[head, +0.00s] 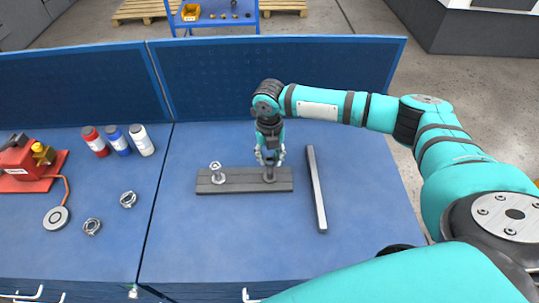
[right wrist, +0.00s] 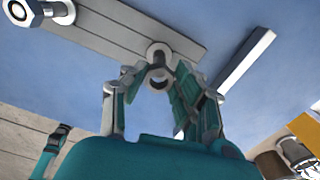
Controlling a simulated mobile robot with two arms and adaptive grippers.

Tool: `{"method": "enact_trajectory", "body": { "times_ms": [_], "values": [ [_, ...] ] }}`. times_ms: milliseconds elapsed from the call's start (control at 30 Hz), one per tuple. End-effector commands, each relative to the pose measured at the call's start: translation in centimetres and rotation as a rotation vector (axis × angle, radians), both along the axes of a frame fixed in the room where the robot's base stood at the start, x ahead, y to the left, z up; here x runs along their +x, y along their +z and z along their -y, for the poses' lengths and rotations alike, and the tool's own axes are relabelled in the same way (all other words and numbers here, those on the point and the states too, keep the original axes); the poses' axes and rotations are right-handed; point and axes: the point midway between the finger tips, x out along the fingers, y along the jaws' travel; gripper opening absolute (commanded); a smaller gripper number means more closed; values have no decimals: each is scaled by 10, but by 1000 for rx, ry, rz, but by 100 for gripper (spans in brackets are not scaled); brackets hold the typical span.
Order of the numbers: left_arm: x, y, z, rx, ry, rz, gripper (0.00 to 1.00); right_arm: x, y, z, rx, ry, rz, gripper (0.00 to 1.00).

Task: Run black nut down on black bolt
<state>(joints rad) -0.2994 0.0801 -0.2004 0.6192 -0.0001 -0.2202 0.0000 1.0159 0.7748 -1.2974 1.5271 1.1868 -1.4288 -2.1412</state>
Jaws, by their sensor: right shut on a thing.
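A dark grey bar-shaped base (head: 233,187) lies on the blue bench and also shows in the right wrist view (right wrist: 110,27). My right gripper (head: 269,160) points down over its right end, and its fingertips (right wrist: 158,68) are closed around a small round part there. I take this part to be the black nut (right wrist: 158,52), at the black bolt. The black bolt's round foot (head: 269,178) shows below the fingers; its shaft is mostly hidden. A silver bolt with a nut (head: 217,173) stands upright at the base's left end. My left gripper is not in view.
A loose grey bar (head: 316,190) lies right of the base. Left are two metal clamp-like rings (head: 128,199), three bottles (head: 118,140) and a red device (head: 25,165) with a cabled disc (head: 56,217). A blue panel (head: 270,80) closes the back. The bench front is clear.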

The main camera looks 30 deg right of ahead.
Motion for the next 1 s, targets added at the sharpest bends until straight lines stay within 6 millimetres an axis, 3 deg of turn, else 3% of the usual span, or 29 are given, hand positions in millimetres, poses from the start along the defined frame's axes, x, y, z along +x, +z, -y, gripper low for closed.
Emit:
{"method": "enact_trajectory", "body": {
  "times_ms": [1000],
  "values": [
    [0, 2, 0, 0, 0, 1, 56, 0, -7, 0, 0, 0, 0, 0]
  ]
}}
